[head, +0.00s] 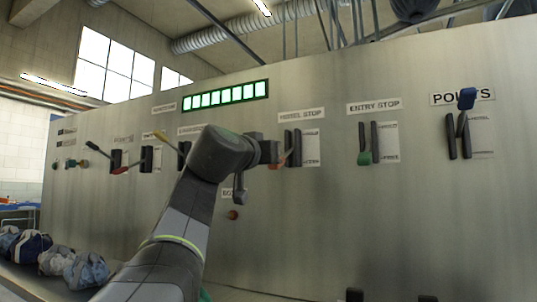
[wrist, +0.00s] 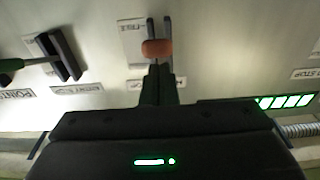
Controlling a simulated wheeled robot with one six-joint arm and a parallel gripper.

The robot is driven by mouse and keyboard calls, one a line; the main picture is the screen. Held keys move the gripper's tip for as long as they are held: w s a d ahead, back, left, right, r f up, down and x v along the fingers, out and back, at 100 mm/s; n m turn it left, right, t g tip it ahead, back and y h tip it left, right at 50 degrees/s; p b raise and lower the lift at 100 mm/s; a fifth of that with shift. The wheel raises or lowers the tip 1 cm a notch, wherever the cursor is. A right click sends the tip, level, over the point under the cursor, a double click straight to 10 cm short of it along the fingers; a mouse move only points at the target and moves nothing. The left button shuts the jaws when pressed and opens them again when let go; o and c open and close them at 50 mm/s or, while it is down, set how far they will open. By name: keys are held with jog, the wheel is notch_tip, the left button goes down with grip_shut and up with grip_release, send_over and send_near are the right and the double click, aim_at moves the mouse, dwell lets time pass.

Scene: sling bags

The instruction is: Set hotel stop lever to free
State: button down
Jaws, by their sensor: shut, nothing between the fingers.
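The hotel stop lever has an orange-red knob (head: 275,165) beside two dark upright guides, under the HOTEL STOP sign (head: 301,114). In the head view its knob sits near the lower end of the guides, partly behind my gripper (head: 270,152). In the upside-down wrist view the knob (wrist: 157,48) is just beyond the tips of my gripper (wrist: 160,72), centred on them. My fingers are shut with nothing between them. I cannot tell whether they touch the knob. A pale plate (wrist: 133,40) with small lettering lies beside the guides.
The green entry stop lever (head: 364,158) and the blue points lever (head: 466,98) are to the right. Red (head: 120,170) and dark levers are to the left. A green-lit display (head: 225,95) is above. Bags (head: 85,270) lie at the lower left.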

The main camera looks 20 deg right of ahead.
jog(key=r+v, duration=0.2)
jog(key=v, duration=0.9)
jog(key=shift+s+a, duration=0.2)
jog(key=shift+a, duration=0.05)
jog(key=shift+r, duration=0.15)
jog(key=r+p+x, duration=0.1)
jog(key=p+x, duration=0.5)
jog(key=x, duration=0.5)
jog(key=shift+r+g+y, duration=0.2)
jog(key=shift+g+y, duration=0.2)
jog(key=p, duration=0.3)
jog(key=shift+w+d+r, duration=0.1)
jog(key=shift+d+r, duration=0.05)
jog(key=shift+r, duration=0.05)
jog(key=y+p, duration=0.1)
jog(key=p, duration=0.1)
jog(key=shift+r+g+p, duration=0.35)
jog(key=shift+g+p, duration=0.05)
jog(key=shift+p, duration=0.3)
